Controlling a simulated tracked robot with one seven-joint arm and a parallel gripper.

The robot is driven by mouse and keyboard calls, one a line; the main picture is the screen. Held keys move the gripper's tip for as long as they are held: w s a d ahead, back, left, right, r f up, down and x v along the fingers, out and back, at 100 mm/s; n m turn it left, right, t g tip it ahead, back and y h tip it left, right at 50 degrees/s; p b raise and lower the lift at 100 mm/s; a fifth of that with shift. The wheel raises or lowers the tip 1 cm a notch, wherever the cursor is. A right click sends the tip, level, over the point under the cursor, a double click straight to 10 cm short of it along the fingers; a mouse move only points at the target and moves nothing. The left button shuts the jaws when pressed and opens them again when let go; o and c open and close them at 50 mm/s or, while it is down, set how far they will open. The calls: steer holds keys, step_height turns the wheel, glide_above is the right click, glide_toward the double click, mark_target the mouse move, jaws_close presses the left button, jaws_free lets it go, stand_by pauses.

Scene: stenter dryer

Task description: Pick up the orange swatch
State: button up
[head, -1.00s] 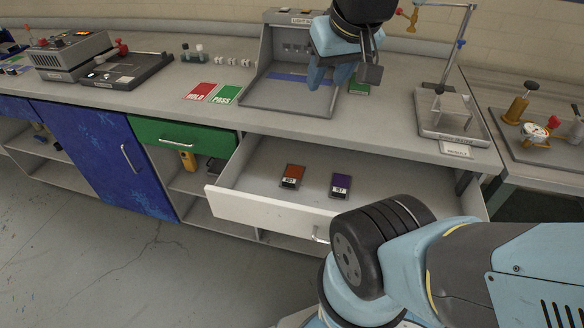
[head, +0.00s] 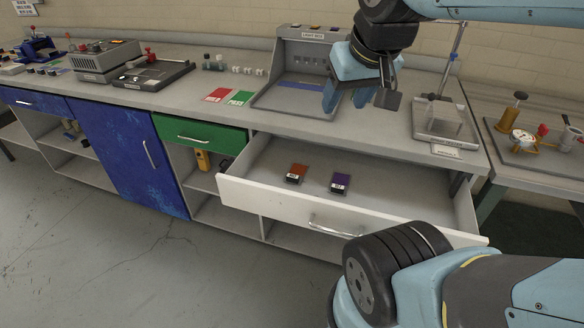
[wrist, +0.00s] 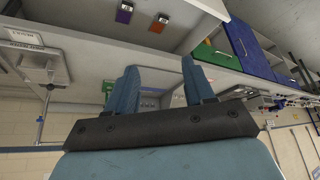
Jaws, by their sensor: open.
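The orange swatch (head: 297,173) is a small orange-brown card with a dark label end. It lies in the open white drawer (head: 270,202), left of a purple swatch (head: 340,182). In the wrist view the orange swatch (wrist: 159,22) and the purple swatch (wrist: 124,12) show at the top, beyond the fingers. My gripper (head: 345,101) is open and empty, in front of the light box and above the bench, up and behind the drawer. In the wrist view its two blue fingers (wrist: 160,92) stand apart with nothing between them.
The light box (head: 290,85) stands on the bench behind the drawer. Red and green cards (head: 228,96) lie to its left. A scale-like stand (head: 445,120) is on the right. A closed green drawer (head: 195,134) is left of the open one.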

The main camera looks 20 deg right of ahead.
steer(key=shift+o, duration=0.7)
steer(key=shift+w, duration=0.35)
steer(key=shift+o, duration=1.3)
steer(key=w+a+f+m+g, duration=0.1)
steer(key=w+f, duration=0.1)
steer(key=w, duration=0.4)
steer(key=shift+w+f, duration=0.25)
steer(key=shift+w, duration=0.1)
steer(key=m+g, duration=0.5)
steer(key=m, duration=0.1)
glide_above(292, 177)
step_height(292, 177, down, 25)
steer(key=f, duration=0.9)
steer(key=shift+s+d, duration=0.1)
steer(key=shift+d, duration=0.15)
steer(key=shift+a+f, duration=0.2)
steer(key=shift+f, duration=2.4)
